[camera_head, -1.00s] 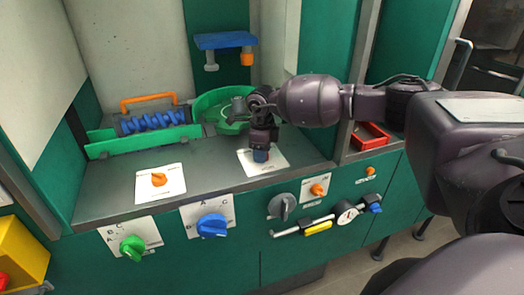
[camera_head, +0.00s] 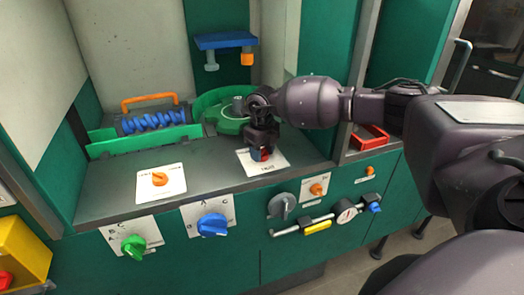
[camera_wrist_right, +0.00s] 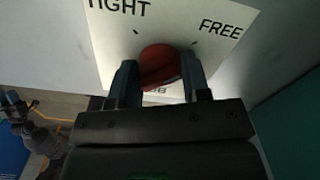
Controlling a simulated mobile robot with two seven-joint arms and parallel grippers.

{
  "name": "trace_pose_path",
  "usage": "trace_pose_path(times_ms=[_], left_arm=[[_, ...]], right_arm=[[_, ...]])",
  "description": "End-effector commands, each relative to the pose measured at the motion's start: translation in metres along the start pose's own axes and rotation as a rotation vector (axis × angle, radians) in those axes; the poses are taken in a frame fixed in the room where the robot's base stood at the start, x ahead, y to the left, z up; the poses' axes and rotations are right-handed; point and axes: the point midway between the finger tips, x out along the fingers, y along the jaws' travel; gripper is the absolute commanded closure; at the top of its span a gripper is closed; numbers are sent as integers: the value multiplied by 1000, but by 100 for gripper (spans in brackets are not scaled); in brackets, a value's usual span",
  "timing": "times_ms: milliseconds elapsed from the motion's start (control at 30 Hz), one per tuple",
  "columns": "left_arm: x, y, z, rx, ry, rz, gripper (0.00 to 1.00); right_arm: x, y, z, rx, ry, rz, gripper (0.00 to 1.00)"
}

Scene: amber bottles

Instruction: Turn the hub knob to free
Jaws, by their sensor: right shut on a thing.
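The red hub knob (camera_wrist_right: 160,62) sits on a white plate (camera_wrist_right: 183,18) marked TIGHT at the upper left and FREE at the upper right in the right wrist view. My right gripper (camera_wrist_right: 160,82) has one finger on each side of the knob and is shut on it. In the head view, the right gripper (camera_head: 262,153) points down at the plate (camera_head: 278,165) on the grey worktop, and only a little red of the knob shows between its fingers. Which mark the knob points to cannot be told. My left gripper is not in view.
An orange knob (camera_head: 160,179) on a white card lies to the left on the worktop. Green (camera_head: 133,246), blue (camera_head: 212,225) and grey (camera_head: 282,206) knobs are on the front panel. A blue roller (camera_head: 153,121) and green round housing (camera_head: 228,124) stand behind.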

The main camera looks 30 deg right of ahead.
Motion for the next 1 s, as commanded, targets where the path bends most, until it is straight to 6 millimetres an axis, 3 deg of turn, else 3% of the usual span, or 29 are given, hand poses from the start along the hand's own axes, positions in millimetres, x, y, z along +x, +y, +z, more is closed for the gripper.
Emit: trace_pose_path(times_ms=[400, 433, 600, 1000], left_arm=[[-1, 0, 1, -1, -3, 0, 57], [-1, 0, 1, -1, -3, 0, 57], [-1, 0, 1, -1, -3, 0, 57], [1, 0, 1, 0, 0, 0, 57]], right_arm=[[0, 0, 0, 8, 0, 0, 80], [0, 0, 0, 8, 0, 0, 55], [0, 0, 0, 7, 0, 0, 32], [-9, 0, 1, 7, -1, -1, 32]])
